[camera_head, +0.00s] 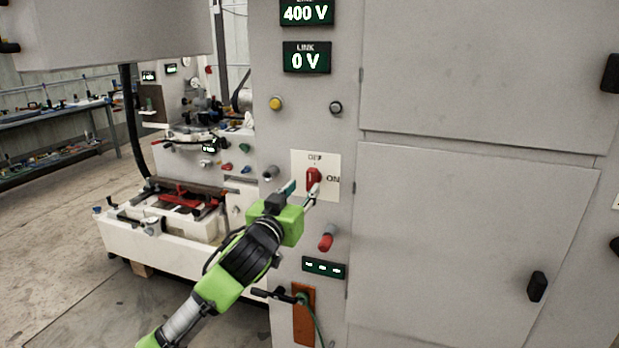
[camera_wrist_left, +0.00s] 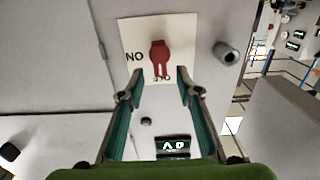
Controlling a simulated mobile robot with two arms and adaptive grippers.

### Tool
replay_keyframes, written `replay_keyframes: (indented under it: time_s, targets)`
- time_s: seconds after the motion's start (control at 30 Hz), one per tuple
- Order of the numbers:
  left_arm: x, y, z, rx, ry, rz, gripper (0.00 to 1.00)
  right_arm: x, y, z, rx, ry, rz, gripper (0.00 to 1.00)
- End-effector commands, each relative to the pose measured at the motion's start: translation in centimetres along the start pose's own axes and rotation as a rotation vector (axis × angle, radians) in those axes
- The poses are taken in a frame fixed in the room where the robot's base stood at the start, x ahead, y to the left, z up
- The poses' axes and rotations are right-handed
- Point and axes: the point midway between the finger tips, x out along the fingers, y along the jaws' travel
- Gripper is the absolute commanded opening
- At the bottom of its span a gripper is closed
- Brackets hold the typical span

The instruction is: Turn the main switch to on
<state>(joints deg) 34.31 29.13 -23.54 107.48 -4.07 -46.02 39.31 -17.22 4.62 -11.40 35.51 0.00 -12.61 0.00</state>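The main switch is a red rotary handle (camera_head: 313,177) on a white plate (camera_head: 333,163) on the grey cabinet front. OFF is marked above it and ON to its right. In the left wrist view, which is upside down, the red handle (camera_wrist_left: 158,58) points toward the OFF mark. My left gripper (camera_head: 301,190) is at the plate in the head view, its fingers close to the handle. In the left wrist view the left gripper (camera_wrist_left: 160,85) is open, its fingertips apart on either side of the handle's lower end. I cannot tell whether they touch it. My right gripper is out of view.
A yellow button (camera_head: 276,103) and a dark button (camera_head: 336,108) sit above the plate. Displays (camera_head: 306,58) read 400 V and 0 V. Cabinet doors (camera_head: 470,230) fill the right.

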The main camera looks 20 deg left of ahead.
Motion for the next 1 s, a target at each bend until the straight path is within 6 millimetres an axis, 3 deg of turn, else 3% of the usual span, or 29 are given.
replay_keyframes:
  time_s: [0.1,0.3,0.77,0.8,0.9,1.0]
  targets:
    - [2.2,0.0,-0.3,-0.001,0.0,-0.001,0.32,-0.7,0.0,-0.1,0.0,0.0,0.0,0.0]
    - [4.7,0.0,-0.1,0.0,0.0,-0.001,0.32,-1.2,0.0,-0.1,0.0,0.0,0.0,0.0]
    - [5.9,0.0,0.0,0.0,0.0,0.0,0.32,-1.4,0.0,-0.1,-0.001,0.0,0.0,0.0]
    - [5.9,0.0,0.0,0.0,0.0,0.0,0.29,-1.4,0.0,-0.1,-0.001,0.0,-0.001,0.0]
    - [5.8,0.0,0.0,0.0,0.0,0.0,0.03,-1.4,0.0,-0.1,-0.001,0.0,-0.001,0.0]
    - [5.8,0.0,0.0,0.0,0.0,0.0,0.0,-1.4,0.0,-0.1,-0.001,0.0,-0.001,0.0]
